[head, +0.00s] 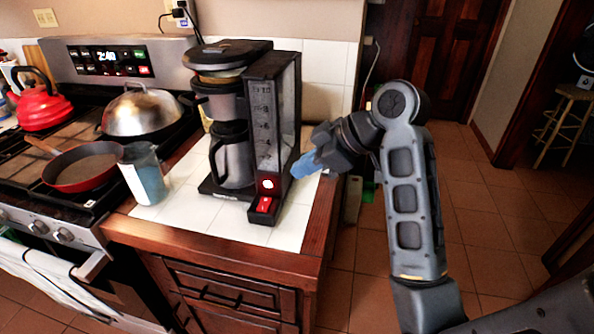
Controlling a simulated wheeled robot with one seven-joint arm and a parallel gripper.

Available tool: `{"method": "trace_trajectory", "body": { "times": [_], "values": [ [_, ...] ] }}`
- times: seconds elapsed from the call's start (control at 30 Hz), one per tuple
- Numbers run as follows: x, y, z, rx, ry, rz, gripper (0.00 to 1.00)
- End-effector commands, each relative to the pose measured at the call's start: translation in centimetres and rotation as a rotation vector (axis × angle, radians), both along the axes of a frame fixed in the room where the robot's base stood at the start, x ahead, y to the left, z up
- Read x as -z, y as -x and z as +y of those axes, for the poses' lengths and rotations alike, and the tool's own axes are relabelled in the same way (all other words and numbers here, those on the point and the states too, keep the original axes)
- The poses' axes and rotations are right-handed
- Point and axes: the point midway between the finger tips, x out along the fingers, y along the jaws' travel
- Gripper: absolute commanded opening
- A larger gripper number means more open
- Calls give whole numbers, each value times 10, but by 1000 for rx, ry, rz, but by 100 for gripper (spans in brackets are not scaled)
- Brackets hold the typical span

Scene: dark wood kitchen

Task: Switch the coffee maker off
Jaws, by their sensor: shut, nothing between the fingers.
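The coffee maker (272,110) stands on the white tiled counter, black and grey, with a metal carafe (233,160) seated on its left side. A round light (267,184) glows red-white low on its front column. Below it is a red switch (264,204) on the base's front edge. My gripper (300,168) is to the right of the column, pointing left, with blue fingers shut and nothing between them. Its tips are close to the column's right side, above and right of the switch. I cannot tell whether they touch it.
The stove holds a red pan (82,167), a domed lid (141,113) and a red kettle (42,104). The counter's wooden edge (318,235) ends under my gripper. The tiled floor (490,220) at right is open.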

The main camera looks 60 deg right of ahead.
Motion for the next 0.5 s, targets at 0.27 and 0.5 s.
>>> {"method": "trace_trajectory", "body": {
  "times": [0.27, 0.5],
  "values": [
    [0, 0, 0, 0, 0, -2, 0],
    [-17, -28, 6, 43, -10, -112, 0]
  ]
}}
